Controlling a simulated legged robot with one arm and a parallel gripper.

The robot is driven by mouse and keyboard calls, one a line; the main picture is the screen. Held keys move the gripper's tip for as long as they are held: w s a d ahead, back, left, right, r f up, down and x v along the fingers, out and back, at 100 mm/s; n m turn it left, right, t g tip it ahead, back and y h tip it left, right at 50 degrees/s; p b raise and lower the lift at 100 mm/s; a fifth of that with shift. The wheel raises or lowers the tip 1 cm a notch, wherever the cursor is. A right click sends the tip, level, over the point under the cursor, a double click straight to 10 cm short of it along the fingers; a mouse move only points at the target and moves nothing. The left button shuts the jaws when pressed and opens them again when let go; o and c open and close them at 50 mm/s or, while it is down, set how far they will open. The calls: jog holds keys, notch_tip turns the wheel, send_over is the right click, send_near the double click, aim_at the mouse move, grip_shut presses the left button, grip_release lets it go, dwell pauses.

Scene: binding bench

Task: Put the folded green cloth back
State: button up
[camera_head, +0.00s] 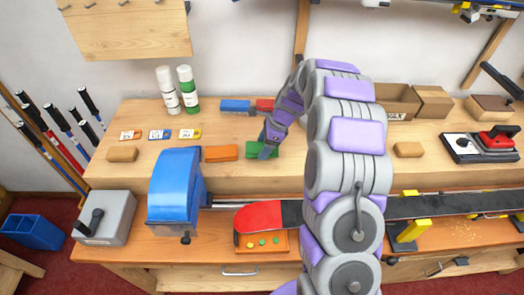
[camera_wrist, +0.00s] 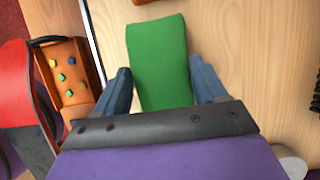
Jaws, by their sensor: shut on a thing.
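The folded green cloth (camera_head: 252,149) lies at the upper wooden bench level, right of an orange folded piece (camera_head: 221,153). In the wrist view the green cloth (camera_wrist: 158,50) is a long flat green shape between my two blue-grey fingers. My gripper (camera_wrist: 161,75) is shut on it, one finger along each side. In the head view my gripper (camera_head: 268,148) points down at the cloth and covers part of its right side. Whether the cloth touches the bench I cannot tell.
Blue (camera_head: 235,106) and red (camera_head: 264,105) pieces lie behind the cloth. Two bottles (camera_head: 175,90) and several small cards (camera_head: 160,135) are to the left. A blue machine (camera_head: 175,185) and a red-tipped ski (camera_head: 265,215) are in front. Cardboard boxes (camera_head: 432,102) stand at right.

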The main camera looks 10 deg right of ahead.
jog(key=shift+d+f+b, duration=0.35)
jog(key=shift+d+f, duration=0.85)
jog(key=shift+f, duration=0.05)
jog(key=shift+d, duration=0.15)
jog(key=o, duration=0.9)
jog(key=a, duration=0.3)
jog(key=shift+o, duration=0.6)
jog(key=shift+d, duration=1.25)
jog(key=shift+d+r, duration=0.1)
jog(key=shift+r, duration=0.35)
jog(key=r, duration=0.1)
jog(key=r+p, duration=0.1)
jog(key=r, duration=0.1)
jog(key=shift+s+a+r, duration=0.15)
jog(key=shift+a+r, duration=0.15)
jog(key=d+r+p, duration=0.2)
jog(key=d+r, duration=0.3)
jog(key=r, duration=0.2)
jog(key=s+a+r+n+g+h, duration=0.1)
jog(key=s+a+r+n, duration=0.25)
jog(key=s, duration=0.45)
jog(key=s+a+r+n, duration=0.3)
jog(key=s+r+n, duration=0.15)
jog(key=s, duration=0.45)
jog(key=s+n+g+h, duration=0.1)
jog(key=s+n+h, duration=0.2)
jog(key=s+n, duration=0.9)
jog(key=s, duration=1.3)
jog(key=shift+s+g, duration=0.3)
jog(key=shift+s, duration=0.1)
